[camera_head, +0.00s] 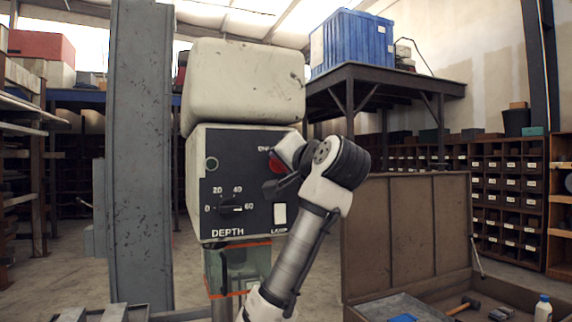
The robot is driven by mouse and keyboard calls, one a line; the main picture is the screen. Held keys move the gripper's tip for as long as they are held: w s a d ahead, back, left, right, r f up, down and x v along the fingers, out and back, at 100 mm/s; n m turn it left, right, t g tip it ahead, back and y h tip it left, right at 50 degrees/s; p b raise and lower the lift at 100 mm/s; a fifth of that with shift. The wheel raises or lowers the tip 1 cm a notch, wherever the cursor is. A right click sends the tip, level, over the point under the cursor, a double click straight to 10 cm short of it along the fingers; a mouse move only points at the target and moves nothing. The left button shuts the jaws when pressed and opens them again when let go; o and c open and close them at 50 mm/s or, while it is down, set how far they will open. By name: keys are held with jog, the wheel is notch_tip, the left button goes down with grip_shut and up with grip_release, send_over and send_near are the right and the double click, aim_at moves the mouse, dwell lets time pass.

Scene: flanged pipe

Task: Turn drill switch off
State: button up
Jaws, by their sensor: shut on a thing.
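The drill (243,90) has a rounded cream head above a black control panel (228,172). A red switch (276,164) shows at the panel's upper right, under a label partly covered by my arm. My gripper (281,184) is at this switch, with a dark part just below the red. It appears shut on the red switch, though my wrist hides much of the contact. Whether the switch is up or down cannot be seen.
A grey steel column (140,150) stands left of the drill. A brown open chest (405,235) is close on the right.

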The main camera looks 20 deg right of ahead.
jog(key=shift+f, duration=0.15)
dwell(0.3)
jog(key=o, duration=1)
jog(key=shift+s, duration=0.1)
jog(key=s+b, duration=0.4)
jog(key=s, duration=0.9)
jog(key=shift+s+d+b, duration=0.25)
jog(key=shift+s+b, duration=0.05)
jog(key=shift+s, duration=0.1)
